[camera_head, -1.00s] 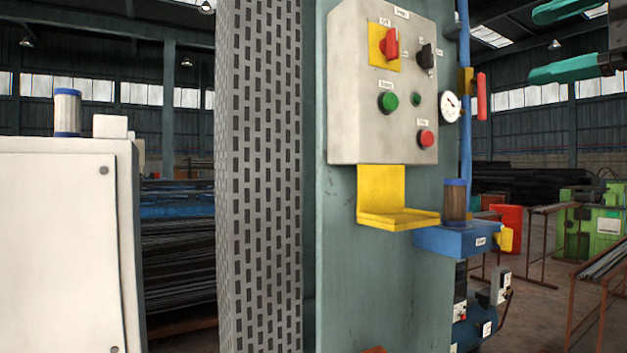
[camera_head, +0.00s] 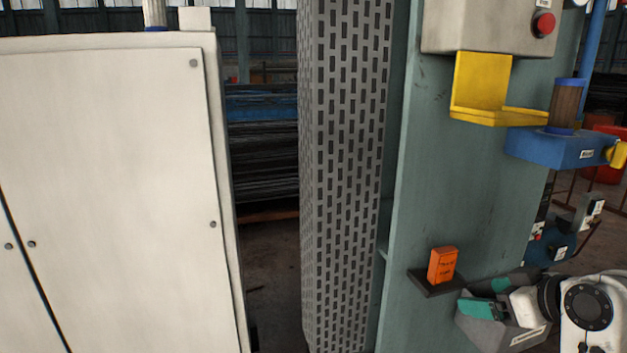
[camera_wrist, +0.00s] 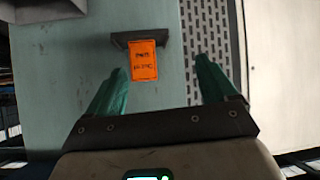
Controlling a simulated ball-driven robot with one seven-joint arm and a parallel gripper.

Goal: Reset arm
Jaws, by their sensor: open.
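My gripper (camera_head: 484,298) is at the lower right of the head view, with its teal fingers apart. In the wrist view my gripper (camera_wrist: 161,68) is open and empty. An orange box (camera_head: 442,265) stands upright on a small dark ledge (camera_head: 428,286) on the green-grey panel, just left of my fingers. In the wrist view the picture is upside down, and the orange box (camera_wrist: 144,64) shows between the fingers, nearer the left one. It looks to lie beyond the fingertips; I cannot tell how far.
The green-grey panel (camera_head: 440,180) carries a control box (camera_head: 490,28), a yellow bracket (camera_head: 480,85) and a blue block (camera_head: 560,148) with a capped cylinder (camera_head: 564,103). A perforated column (camera_head: 345,180) stands to the left. A large white cabinet (camera_head: 120,180) fills the far left.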

